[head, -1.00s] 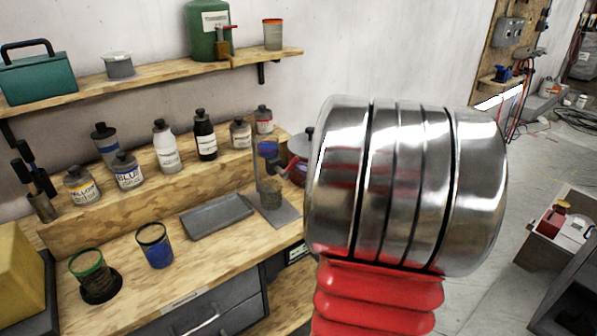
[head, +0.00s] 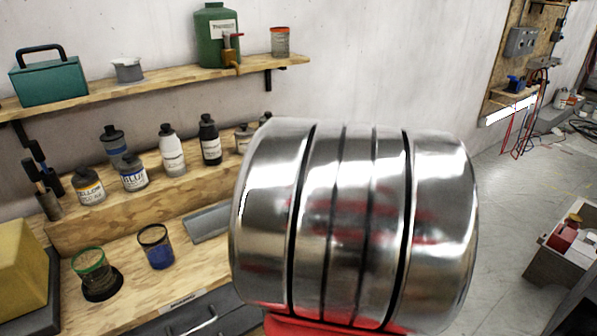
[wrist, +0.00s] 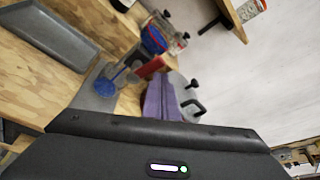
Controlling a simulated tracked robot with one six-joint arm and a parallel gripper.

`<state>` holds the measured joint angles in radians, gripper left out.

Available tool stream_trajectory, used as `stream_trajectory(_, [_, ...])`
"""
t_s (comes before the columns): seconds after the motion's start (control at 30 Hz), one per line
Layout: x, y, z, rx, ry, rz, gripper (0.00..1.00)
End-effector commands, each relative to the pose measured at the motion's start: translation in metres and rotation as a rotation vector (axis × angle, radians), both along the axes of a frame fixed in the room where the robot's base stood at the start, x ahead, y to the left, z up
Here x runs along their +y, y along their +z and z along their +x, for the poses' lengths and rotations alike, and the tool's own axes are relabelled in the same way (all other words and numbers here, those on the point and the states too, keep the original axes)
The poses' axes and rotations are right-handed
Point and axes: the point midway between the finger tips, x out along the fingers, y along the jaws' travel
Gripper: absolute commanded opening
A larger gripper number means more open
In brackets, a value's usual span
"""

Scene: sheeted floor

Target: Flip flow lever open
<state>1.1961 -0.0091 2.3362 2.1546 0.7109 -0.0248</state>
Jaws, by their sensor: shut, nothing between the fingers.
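The green thinner tank (head: 217,38) stands on the upper shelf in the head view. My thick metallic arm link fills the middle of the head view and hides the bench stand there. In the wrist view, a grey stand plate (wrist: 97,98) holds a blue part (wrist: 113,82), with a red block (wrist: 148,67) beside it. The dark body of my gripper (wrist: 155,150) crosses the bottom of the wrist view. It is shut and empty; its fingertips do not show. I cannot tell its distance from the lever.
Several bottles stand on the raised bench step, including a white bottle (head: 173,155). A green-rimmed cup (head: 91,268) and a blue cup (head: 157,250) stand on the bench. A grey tray (wrist: 45,40) lies left in the wrist view. Open floor lies right of my arm.

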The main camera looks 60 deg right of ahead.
Motion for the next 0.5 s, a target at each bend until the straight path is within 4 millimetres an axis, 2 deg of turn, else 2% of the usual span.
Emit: stream_trajectory(0.5, [0.0103,0.0061,0.0027,-0.002,0.0,-0.002,0.0])
